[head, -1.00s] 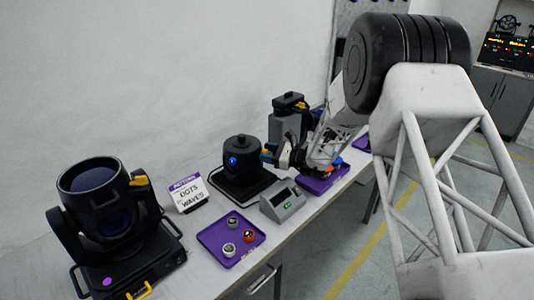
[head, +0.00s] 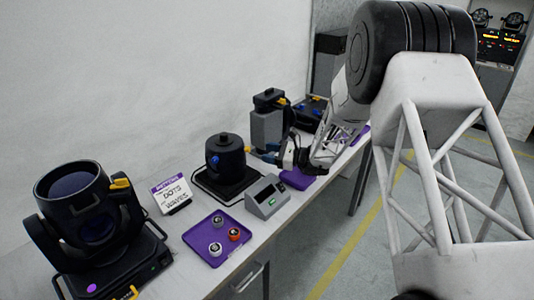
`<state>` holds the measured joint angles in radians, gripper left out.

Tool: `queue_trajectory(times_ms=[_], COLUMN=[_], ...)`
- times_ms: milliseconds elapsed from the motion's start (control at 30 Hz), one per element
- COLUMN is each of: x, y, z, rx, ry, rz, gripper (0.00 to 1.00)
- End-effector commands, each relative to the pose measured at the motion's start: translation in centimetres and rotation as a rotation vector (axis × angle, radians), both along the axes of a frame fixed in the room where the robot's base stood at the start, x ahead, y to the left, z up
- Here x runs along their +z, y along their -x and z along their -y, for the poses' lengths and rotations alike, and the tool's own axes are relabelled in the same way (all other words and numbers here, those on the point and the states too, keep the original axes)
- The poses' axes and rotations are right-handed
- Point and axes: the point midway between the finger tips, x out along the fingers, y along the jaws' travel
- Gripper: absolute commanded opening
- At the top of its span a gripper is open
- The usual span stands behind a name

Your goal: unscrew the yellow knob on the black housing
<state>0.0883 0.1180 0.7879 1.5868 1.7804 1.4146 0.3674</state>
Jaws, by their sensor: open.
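The black housing (head: 226,157) is a round, dark can on a black base at the middle of the bench. A blue spot shows on its left side. A small yellow piece (head: 249,149) shows at its right edge, on the side towards my gripper; it looks like the yellow knob, but is too small to tell its seating. My gripper (head: 268,151) is open, just right of the housing, and points left at it. A small gap seems to lie between the fingers and the yellow piece. Blue shows near the fingers. The finger details are too small to see.
A grey box with a display (head: 267,204) stands close in front of the housing. A purple tray (head: 204,249) holds small round parts. A large black lamp (head: 91,212) and a sign (head: 172,194) stand left. A grey unit (head: 266,130) stands behind. A purple tray (head: 295,180) lies below my gripper.

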Motion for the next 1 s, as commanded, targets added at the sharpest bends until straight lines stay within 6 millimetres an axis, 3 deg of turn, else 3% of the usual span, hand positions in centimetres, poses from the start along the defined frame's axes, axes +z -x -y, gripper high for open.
queue_trajectory(times_ms=[467, 1000], x=[-0.01, 0.10], y=[0.00, 0.05], z=[0.01, 0.27], rx=[0.000, 0.000], ry=[-0.031, -0.262], rz=[-0.086, -0.719], gripper=[0.50, 0.50])
